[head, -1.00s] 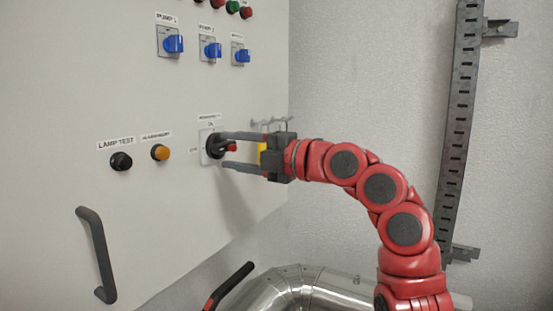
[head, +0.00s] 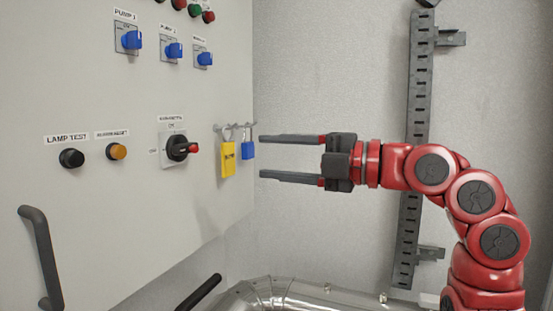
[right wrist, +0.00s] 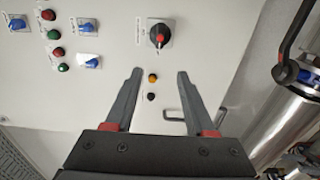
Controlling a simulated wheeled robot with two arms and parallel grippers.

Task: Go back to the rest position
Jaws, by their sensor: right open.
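My right gripper (head: 262,157) is open and empty in the head view, its two fingers pointing left towards the grey cabinet. It stands clear of the panel, to the right of the black rotary switch with a red tip (head: 180,148). In the right wrist view the open fingers of my right gripper (right wrist: 158,75) frame an orange button and a black button, with the rotary switch (right wrist: 160,36) beyond them. My left gripper is not in view.
A yellow tag (head: 228,159) and a blue padlock (head: 248,150) hang from hooks near the fingertips. The cabinet (head: 90,220) has a dark handle (head: 42,258). A silver pipe (head: 300,292) runs below. A slotted rail (head: 415,150) stands behind my right arm.

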